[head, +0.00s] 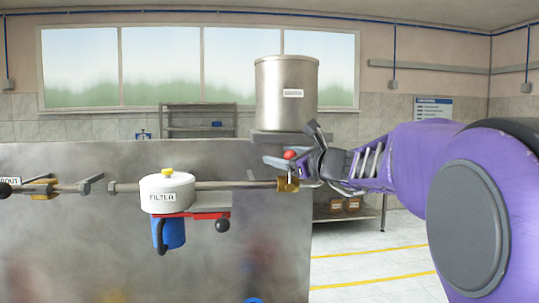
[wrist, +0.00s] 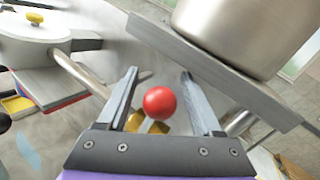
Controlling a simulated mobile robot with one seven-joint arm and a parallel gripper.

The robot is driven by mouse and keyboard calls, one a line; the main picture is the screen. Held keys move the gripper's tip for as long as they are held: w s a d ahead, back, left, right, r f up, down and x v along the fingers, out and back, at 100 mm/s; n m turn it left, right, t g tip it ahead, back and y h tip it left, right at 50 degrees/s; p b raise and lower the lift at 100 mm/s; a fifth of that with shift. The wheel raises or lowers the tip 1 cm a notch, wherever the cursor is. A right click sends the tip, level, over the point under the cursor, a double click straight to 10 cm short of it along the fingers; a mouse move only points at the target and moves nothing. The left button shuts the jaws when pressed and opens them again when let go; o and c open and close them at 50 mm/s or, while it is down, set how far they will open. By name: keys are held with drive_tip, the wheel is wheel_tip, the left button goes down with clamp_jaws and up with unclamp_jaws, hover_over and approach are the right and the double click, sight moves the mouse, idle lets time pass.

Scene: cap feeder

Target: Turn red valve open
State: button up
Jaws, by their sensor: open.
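The red valve has a round red knob (head: 290,155) on a brass body (head: 288,184) at the right end of the pipe. In the wrist view the red knob (wrist: 160,102) lies between my two open fingers, with the brass body (wrist: 150,126) below it. My gripper (head: 292,146) reaches in from the right, its fingers around the knob. In the wrist view the fingers of my gripper (wrist: 158,76) stand apart on either side of the knob, with gaps visible. I cannot tell whether a finger touches the lever.
A white filter housing (head: 167,193) with a blue bowl (head: 170,233) hangs on the pipe (head: 236,185) to the left. A steel tank (head: 287,93) stands on a support close behind and above my gripper. A metal panel (head: 80,235) backs the pipe. Open floor lies to the right.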

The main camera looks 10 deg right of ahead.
drive_tip(key=shift+s, duration=0.1)
clamp_jaws()
idle(1.3)
